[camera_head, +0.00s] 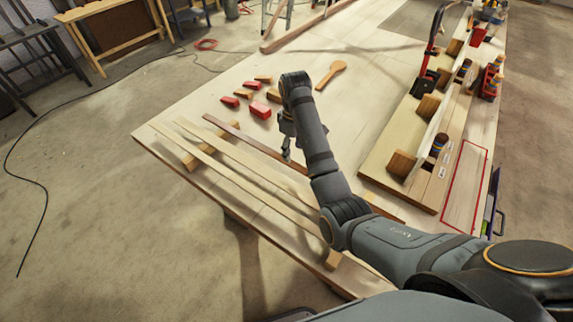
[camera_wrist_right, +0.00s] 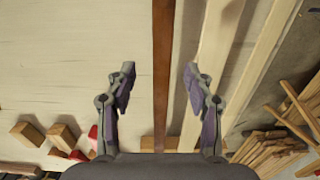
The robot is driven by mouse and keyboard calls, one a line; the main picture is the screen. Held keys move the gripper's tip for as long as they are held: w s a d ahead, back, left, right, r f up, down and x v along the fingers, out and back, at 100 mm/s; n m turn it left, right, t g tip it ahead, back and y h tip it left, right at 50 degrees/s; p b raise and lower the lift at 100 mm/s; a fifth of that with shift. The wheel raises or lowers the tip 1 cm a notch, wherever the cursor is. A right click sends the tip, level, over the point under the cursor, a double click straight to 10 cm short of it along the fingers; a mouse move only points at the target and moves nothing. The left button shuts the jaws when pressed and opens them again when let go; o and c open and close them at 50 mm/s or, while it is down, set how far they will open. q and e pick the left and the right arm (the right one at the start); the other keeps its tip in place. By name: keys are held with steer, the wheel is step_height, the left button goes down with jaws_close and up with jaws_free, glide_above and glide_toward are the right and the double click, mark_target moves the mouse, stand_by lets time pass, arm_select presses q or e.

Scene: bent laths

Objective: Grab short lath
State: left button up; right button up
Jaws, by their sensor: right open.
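A narrow dark brown lath (camera_head: 236,134) lies on the workbench, partly hidden behind my right arm. Two longer-looking pale laths (camera_head: 225,172) lie beside it, raised on small wooden blocks. I cannot tell for sure which lath is the short one. My right gripper (camera_head: 287,150) hangs over the brown lath. In the right wrist view, my right gripper (camera_wrist_right: 160,70) is open, and the brown lath (camera_wrist_right: 163,100) runs between its fingers without being clasped. One pale lath (camera_wrist_right: 211,70) passes close to the right finger. My left gripper is not in view.
Several red and wooden blocks (camera_head: 260,111) and a wooden paddle (camera_head: 330,75) lie beyond the gripper. A tool rack board (camera_head: 425,115) with a red clamp (camera_head: 428,60) stands on the right. A red-outlined area (camera_head: 466,187) is empty.

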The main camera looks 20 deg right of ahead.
mark_target(292, 164)
steer(key=f+b, duration=0.3)
steer(key=shift+s+a+f, duration=0.15)
steer(key=shift+s+f, duration=0.05)
steer(key=shift+s, duration=0.1)
steer(key=shift+w+f+p, duration=0.2)
steer(key=shift+f+p, duration=0.45)
steer(key=shift+f, duration=0.05)
steer(key=shift+s+r, duration=0.1)
steer(key=shift+c, duration=1.3)
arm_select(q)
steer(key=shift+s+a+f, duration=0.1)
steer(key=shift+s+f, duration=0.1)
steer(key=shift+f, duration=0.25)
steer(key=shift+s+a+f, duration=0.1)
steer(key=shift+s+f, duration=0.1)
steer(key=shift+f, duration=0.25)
arm_select(e)
jaws_close()
